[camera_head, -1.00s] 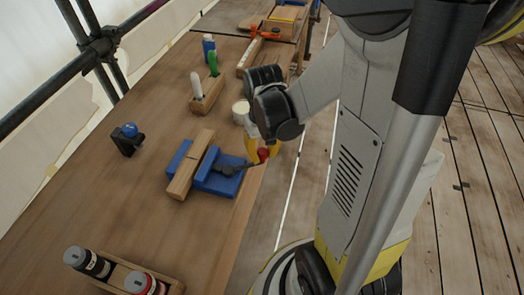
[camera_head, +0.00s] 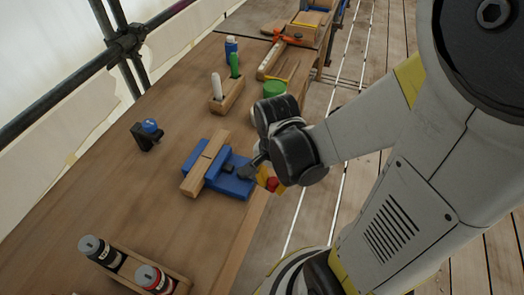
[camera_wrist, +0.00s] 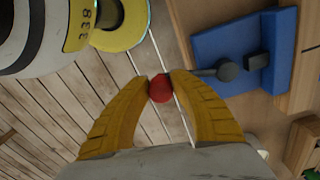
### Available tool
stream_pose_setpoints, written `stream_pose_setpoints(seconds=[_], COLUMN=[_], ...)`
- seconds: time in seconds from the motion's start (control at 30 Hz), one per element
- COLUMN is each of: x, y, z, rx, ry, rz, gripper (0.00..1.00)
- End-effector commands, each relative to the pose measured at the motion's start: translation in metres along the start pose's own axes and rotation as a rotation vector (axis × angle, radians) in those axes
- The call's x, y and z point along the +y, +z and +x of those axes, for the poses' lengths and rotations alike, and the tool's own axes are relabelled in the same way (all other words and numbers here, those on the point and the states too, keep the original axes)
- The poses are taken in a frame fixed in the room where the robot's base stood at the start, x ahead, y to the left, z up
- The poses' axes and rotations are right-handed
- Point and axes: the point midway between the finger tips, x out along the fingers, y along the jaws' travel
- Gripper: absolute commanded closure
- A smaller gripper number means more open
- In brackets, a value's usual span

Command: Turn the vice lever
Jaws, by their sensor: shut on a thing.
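The blue vice (camera_head: 233,186) sits near the bench's front edge with a wooden piece (camera_head: 206,163) lying in it. Its dark lever with a red knob (camera_head: 272,184) points out over the bench edge. In the wrist view the red knob (camera_wrist: 160,88) lies between the two yellow fingertips, and the grey lever rod (camera_wrist: 205,72) runs from it to the blue vice (camera_wrist: 240,50). My gripper (camera_wrist: 160,86) is shut on the knob. In the head view my gripper (camera_head: 268,180) is partly hidden by my wrist.
A wooden holder (camera_head: 227,100) with a white and a green marker stands behind the vice, beside a green round thing (camera_head: 274,90). A black stand with a blue ball (camera_head: 148,130) is at left. A rack with bottles (camera_head: 130,265) is in front. Bench between is clear.

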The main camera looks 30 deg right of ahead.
Motion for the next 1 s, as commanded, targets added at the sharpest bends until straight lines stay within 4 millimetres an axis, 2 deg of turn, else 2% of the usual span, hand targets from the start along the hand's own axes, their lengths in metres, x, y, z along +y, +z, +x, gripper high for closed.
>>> stream_pose_setpoints(seconds=[0.33, 0.87, 0.9, 0.93, 1.0], x=[-0.002, -0.003, -0.003, -0.003, -0.003], y=[0.014, 0.017, 0.017, 0.016, 0.016], z=[0.001, 0.001, 0.0, 0.0, 0.0], rx=[-0.002, -0.002, -0.002, -0.002, -0.002], ry=[0.001, 0.001, 0.001, 0.001, 0.001], rz=[0.131, 0.152, 0.152, 0.152, 0.152], gripper=[1.0, 1.0, 0.62, 0.53, 0.51])
